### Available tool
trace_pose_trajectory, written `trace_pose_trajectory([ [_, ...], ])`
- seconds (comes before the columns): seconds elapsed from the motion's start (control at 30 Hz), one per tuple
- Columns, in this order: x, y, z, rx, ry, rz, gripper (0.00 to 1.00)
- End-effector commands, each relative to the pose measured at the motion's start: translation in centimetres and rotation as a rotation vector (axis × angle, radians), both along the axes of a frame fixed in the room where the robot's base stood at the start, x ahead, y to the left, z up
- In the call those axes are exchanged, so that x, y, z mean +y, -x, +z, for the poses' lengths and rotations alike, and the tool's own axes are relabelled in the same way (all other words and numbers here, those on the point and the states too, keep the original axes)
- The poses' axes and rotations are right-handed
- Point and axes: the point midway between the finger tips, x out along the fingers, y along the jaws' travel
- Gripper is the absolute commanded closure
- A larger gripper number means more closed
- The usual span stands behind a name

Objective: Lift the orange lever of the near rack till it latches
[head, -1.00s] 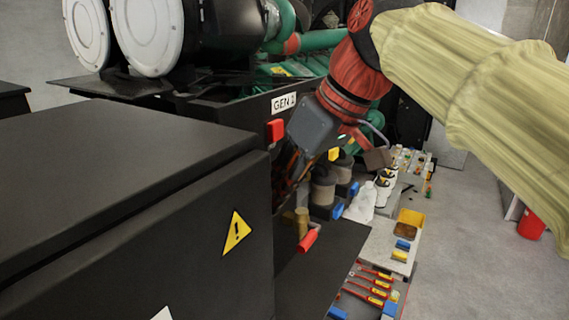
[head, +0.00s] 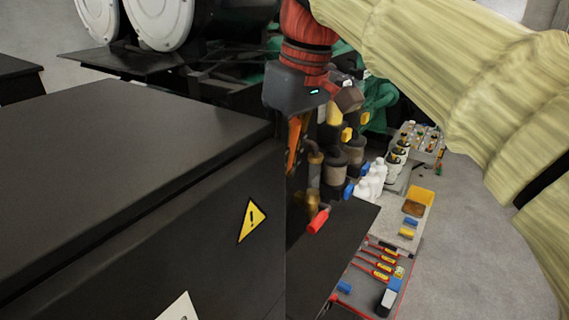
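My gripper (head: 294,118) points down beside the right edge of the black cabinet, and its grey body hangs under the red wrist. Its fingertips are hard to make out against the dark rack, so I cannot tell whether they are open or shut. An orange upright piece (head: 293,142), which looks like the lever, shows just below the gripper body, close to or touching it. Its lower end is lost behind the cabinet edge, and I cannot see a latch.
The black cabinet (head: 130,170) fills the left foreground. A brass valve with a red handle (head: 318,221) sticks out below the gripper. Dark filter canisters (head: 334,165), white bottles (head: 372,180) and a mat with red-handled tools (head: 377,263) lie to the right. Grey floor (head: 460,250) is clear at right.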

Motion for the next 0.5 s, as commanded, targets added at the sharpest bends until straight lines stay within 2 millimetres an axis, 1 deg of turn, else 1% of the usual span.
trace_pose_trajectory([
  [0.1, 0.03, -0.02, 0.02, -0.002, -0.001, 0.0, 1.0],
  [0.13, 0.03, -0.02, 0.02, -0.002, -0.001, 0.0, 0.79],
  [0.43, 0.01, 0.0, -0.02, 0.0, -0.001, 0.0, 0.62],
  [0.5, 0.01, 0.0, -0.02, 0.001, -0.001, 0.0, 0.61],
])
